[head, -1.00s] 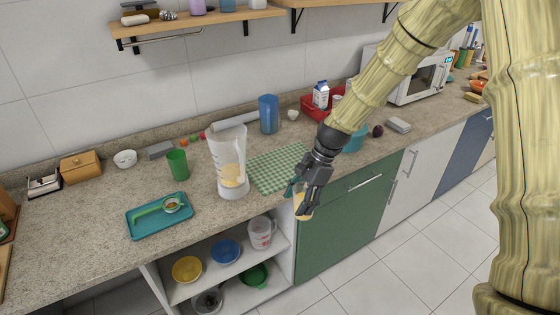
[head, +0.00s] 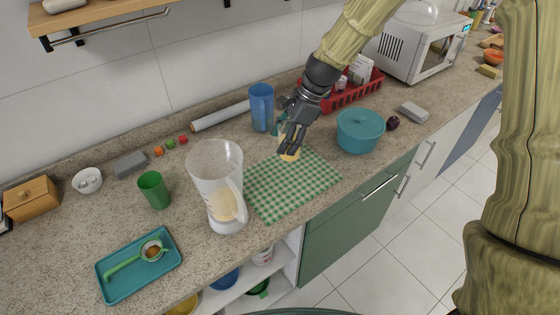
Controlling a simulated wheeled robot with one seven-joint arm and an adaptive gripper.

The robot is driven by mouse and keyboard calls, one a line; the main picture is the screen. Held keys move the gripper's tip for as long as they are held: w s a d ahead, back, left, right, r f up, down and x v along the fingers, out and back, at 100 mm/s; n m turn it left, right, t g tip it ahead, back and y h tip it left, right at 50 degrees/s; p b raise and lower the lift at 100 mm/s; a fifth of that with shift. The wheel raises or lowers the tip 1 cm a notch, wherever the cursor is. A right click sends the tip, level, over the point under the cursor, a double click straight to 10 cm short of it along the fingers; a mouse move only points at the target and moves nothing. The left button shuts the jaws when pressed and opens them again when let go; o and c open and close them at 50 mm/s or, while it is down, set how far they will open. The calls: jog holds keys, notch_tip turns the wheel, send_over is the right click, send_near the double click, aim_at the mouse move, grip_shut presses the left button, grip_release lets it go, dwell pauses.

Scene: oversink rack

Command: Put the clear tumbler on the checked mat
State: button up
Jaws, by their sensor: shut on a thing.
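The green-and-white checked mat (head: 282,191) lies flat on the counter. My gripper (head: 289,139) is over the mat's far right part, pointing down. It is shut on the clear tumbler (head: 290,155), which has something pale yellow in it. The fingers hide most of the tumbler's upper part. The tumbler looks roughly upright. I cannot tell whether its base touches the mat or hangs just above it.
A clear blender jug (head: 219,190) stands at the mat's left edge. A blue tumbler (head: 262,107) stands behind the mat, close to my gripper. The mat's near part is clear.

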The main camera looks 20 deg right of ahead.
jog(key=shift+w, duration=0.25)
jog(key=f, duration=0.1)
jog(key=s+f+p, duration=0.1)
jog(key=f, duration=0.1)
jog(key=shift+s+a, duration=0.2)
jog(key=shift+s, duration=0.05)
jog(key=f, duration=0.1)
jog(key=w+f, duration=0.1)
jog(key=shift+w+f+p, duration=0.3)
jog(key=shift+f, duration=0.05)
jog(key=shift+s+f, duration=0.25)
jog(key=shift+s, duration=0.25)
jog(key=f, duration=0.1)
jog(key=f+p, duration=0.1)
jog(key=f, duration=0.1)
jog(key=shift+w+f, duration=0.15)
jog(key=shift+w, duration=0.1)
jog(key=shift+s, duration=0.15)
